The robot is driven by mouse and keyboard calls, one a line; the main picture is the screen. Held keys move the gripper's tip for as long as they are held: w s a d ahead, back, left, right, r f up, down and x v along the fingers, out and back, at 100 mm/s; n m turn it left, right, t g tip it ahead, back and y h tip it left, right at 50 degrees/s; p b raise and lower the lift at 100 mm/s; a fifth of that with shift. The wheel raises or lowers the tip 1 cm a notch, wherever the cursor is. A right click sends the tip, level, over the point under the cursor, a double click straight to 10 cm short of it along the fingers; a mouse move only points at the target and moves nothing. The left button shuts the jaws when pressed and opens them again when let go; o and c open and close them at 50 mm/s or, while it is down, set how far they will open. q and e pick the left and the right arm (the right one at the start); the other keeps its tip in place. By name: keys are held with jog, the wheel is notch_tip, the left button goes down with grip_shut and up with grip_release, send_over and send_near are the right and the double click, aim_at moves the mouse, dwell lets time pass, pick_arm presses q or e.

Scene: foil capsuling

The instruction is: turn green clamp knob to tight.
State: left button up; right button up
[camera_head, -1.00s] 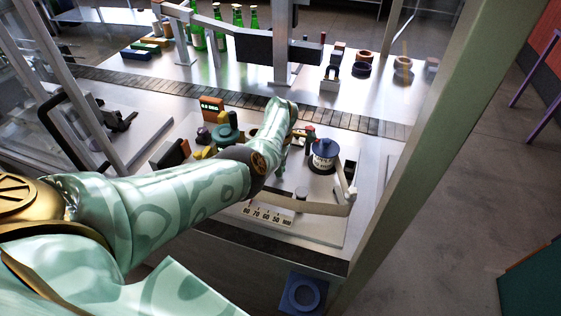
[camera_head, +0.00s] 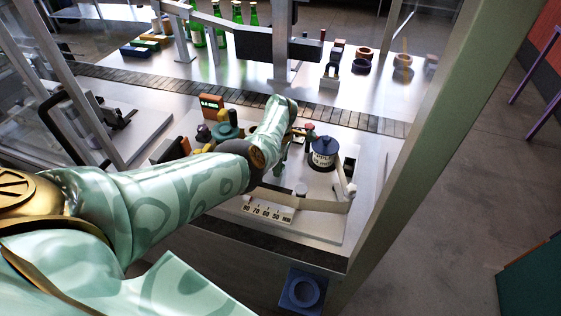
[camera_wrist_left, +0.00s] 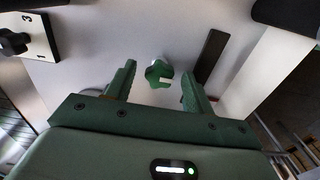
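The green clamp knob (camera_wrist_left: 159,74) shows in the left wrist view as a lobed green knob with a pale slot-like patch, in front of a light panel. My left gripper (camera_wrist_left: 158,70) is open, with one green finger on each side of the knob in that view. Both fingers look apart from the knob, and how deep it sits between them is hard to tell. In the head view my left arm reaches over the bench, and its forearm and wrist hide most of the knob's surroundings. My right gripper is not in view.
A blue-topped round dial (camera_head: 323,152) stands right of my wrist, near a numbered scale plate (camera_head: 267,209). A small display (camera_head: 211,105) and coloured knobs are left of it. A dark bar (camera_wrist_left: 211,55) lies close to the right finger. A conveyor strip (camera_head: 350,118) runs behind.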

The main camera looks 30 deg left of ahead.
pick_arm(q)
notch_tip(320, 180, up, 8)
jog(key=p, duration=0.4)
notch_tip(320, 180, up, 8)
jog(key=p, duration=0.2)
jog(key=shift+r, duration=0.2)
